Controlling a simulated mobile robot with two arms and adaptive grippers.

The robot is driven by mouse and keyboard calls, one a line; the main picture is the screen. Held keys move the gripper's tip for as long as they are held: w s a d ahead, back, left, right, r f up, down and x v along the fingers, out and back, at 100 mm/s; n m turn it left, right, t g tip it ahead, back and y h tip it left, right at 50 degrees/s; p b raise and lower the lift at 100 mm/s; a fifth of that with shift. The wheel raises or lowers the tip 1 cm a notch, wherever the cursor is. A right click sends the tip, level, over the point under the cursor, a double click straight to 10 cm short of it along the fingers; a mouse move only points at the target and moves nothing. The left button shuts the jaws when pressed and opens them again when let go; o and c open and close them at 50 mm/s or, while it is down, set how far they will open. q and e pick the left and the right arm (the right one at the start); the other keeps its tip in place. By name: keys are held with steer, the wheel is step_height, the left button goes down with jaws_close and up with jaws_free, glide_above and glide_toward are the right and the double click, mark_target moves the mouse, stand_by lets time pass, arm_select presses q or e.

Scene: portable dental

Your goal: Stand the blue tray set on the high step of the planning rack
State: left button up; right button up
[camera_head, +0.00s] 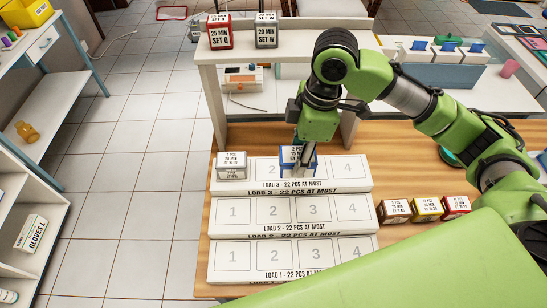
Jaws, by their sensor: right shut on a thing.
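The blue tray set (289,156), a small box with a white printed label, is upright at the high step (330,177), marked LOAD 3, of the white planning rack (340,212). It covers the place between numbers 2 and 4. My right gripper (304,158) is shut on it from above, and its fingers hide part of the label. I cannot tell whether the box's base touches the step. A grey tray set (232,166) stands on the same step over the first place. My left gripper is out of view.
Brown (395,208), yellow (427,208) and red (456,206) tray sets stand right of the rack. A white shelf (284,55) behind the rack carries a red box (219,32) and a dark grey box (266,30). The LOAD 1 and LOAD 2 steps are empty.

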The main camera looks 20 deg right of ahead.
steer(key=w+a+f, duration=0.1)
steer(key=w+f, duration=0.1)
steer(key=w+a+f+p, duration=0.1)
steer(key=w+f, duration=0.1)
steer(key=w, duration=0.1)
steer(key=w+a+f+p, duration=0.1)
steer(key=w+f, duration=0.1)
steer(key=shift+w, duration=0.15)
steer(key=shift+w+a+f, duration=0.15)
steer(key=shift+w+f, duration=0.2)
steer(key=shift+f, duration=0.2)
step_height(320, 180, down, 3)
steer(key=shift+w+a+r+p, duration=0.1)
steer(key=shift+w+p, duration=0.05)
steer(key=shift+p, duration=0.8)
steer(key=shift+f, duration=0.4)
steer(key=shift+f, duration=0.15)
steer(key=o, duration=1.3)
